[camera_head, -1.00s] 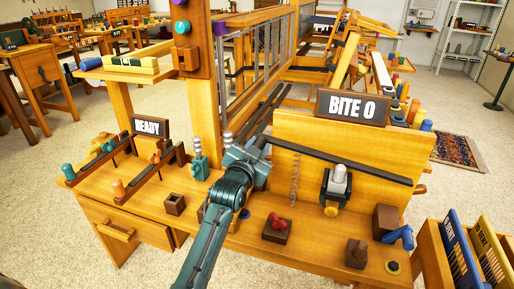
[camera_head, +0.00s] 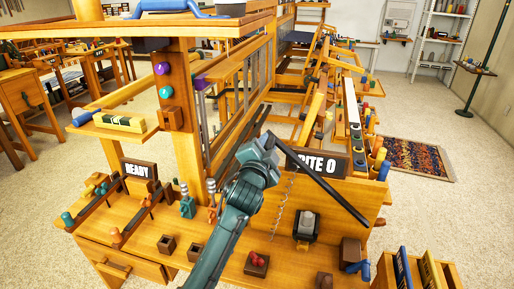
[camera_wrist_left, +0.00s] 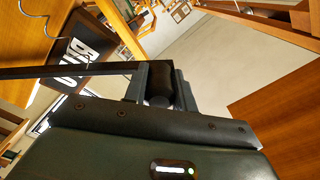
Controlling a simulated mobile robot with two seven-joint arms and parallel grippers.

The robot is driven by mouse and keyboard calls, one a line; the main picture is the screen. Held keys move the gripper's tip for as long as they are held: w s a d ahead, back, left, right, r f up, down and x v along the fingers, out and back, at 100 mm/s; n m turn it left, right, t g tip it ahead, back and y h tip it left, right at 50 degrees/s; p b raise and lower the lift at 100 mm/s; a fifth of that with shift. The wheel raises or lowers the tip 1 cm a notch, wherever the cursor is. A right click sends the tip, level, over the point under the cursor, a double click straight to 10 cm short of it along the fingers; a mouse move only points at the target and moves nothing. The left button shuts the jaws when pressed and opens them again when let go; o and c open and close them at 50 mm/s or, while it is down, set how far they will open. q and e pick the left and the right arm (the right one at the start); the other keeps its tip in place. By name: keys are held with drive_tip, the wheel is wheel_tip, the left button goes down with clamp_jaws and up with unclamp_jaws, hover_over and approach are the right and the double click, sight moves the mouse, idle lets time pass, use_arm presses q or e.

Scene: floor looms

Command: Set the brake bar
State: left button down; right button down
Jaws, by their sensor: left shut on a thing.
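The brake bar (camera_head: 335,195) is a long dark bar that slopes down to the right across the front of the loom's wooden panel. My left gripper (camera_head: 268,148) is shut on its upper left end. In the left wrist view the dark end (camera_wrist_left: 158,88) sits between my left gripper's fingers, and the bar (camera_wrist_left: 70,71) runs off to the left. The BITE 0 sign (camera_head: 330,164) is partly covered by the gripper and bar. A thin coil spring (camera_head: 283,210) hangs below the gripper. My right gripper is not in view.
A dark block with a grey knob (camera_head: 307,225) is on the panel. The bench holds a red-knobbed box (camera_head: 257,262), small square cups (camera_head: 167,244) and teal and orange pegs (camera_head: 187,205). A READY sign (camera_head: 139,170) stands left. A post (camera_head: 182,110) rises beside my arm.

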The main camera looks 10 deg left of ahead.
use_arm(q)
drive_tip(key=shift+d+r+m+p, duration=0.3)
drive_tip(key=shift+d+r, duration=0.25)
drive_tip(key=shift+r, duration=0.25)
drive_tip(key=c, duration=1.1)
unclamp_jaws()
drive_tip(key=shift+f, duration=0.1)
drive_tip(key=shift+s, duration=0.1)
